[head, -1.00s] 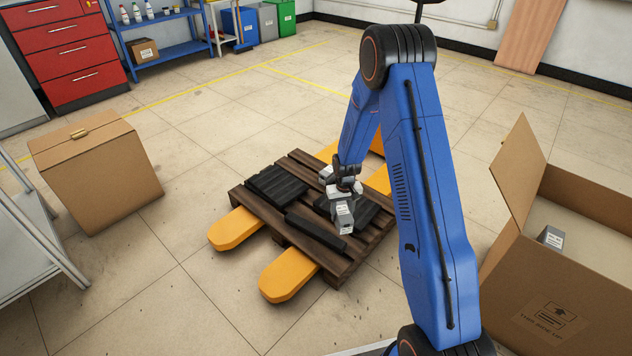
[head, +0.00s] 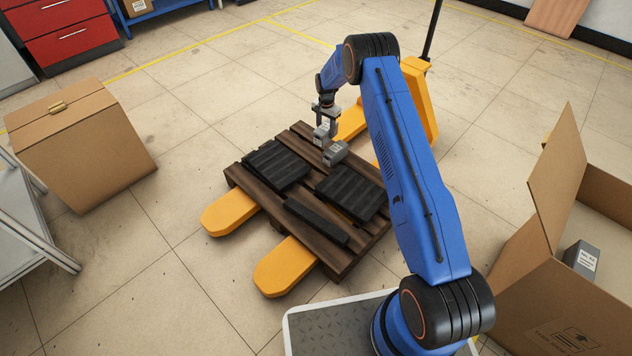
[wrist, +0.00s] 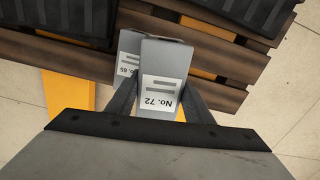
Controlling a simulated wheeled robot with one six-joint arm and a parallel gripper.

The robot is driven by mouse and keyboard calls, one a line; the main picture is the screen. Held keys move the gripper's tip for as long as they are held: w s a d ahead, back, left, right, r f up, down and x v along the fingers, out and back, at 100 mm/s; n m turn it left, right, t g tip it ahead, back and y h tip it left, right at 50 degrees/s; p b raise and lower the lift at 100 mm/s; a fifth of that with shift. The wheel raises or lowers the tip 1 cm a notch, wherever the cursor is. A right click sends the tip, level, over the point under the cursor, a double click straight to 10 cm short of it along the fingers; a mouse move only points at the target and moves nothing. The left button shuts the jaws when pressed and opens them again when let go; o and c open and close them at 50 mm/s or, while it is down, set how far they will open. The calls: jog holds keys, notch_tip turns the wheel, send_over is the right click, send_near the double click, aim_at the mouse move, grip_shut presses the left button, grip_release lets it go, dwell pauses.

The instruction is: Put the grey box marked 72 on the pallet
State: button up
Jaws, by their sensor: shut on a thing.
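The grey box marked 72 (wrist: 163,75) is between my gripper's fingers (wrist: 165,105) in the wrist view, its white label facing the camera. In the head view my gripper (head: 326,112) is shut on this box (head: 321,133) at the far side of the wooden pallet (head: 345,262). A second grey box (head: 336,153) is on the pallet close in front of it. I cannot tell whether box 72 touches the pallet or the second box.
Black ribbed pads (head: 352,192) and a dark bar (head: 316,222) lie on the pallet. Yellow forks (head: 285,268) run beneath it. An open carton (head: 540,285) at right holds a grey box (head: 581,257). A closed carton (head: 82,150) stands at left.

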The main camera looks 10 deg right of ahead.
aim_at(323, 123)
jog(key=w, duration=0.1)
jog(key=w+m, duration=0.1)
jog(key=shift+w+a+f, duration=0.15)
jog(key=shift+w+a, duration=0.15)
jog(key=shift+a, duration=0.05)
jog(key=shift+w+a, duration=0.1)
jog(key=shift+w, duration=0.1)
jog(key=shift+f, duration=0.3)
notch_tip(323, 123, down, 9)
jog(key=shift+f, duration=0.2)
jog(key=o, duration=1.3)
jog(key=shift+f, duration=0.1)
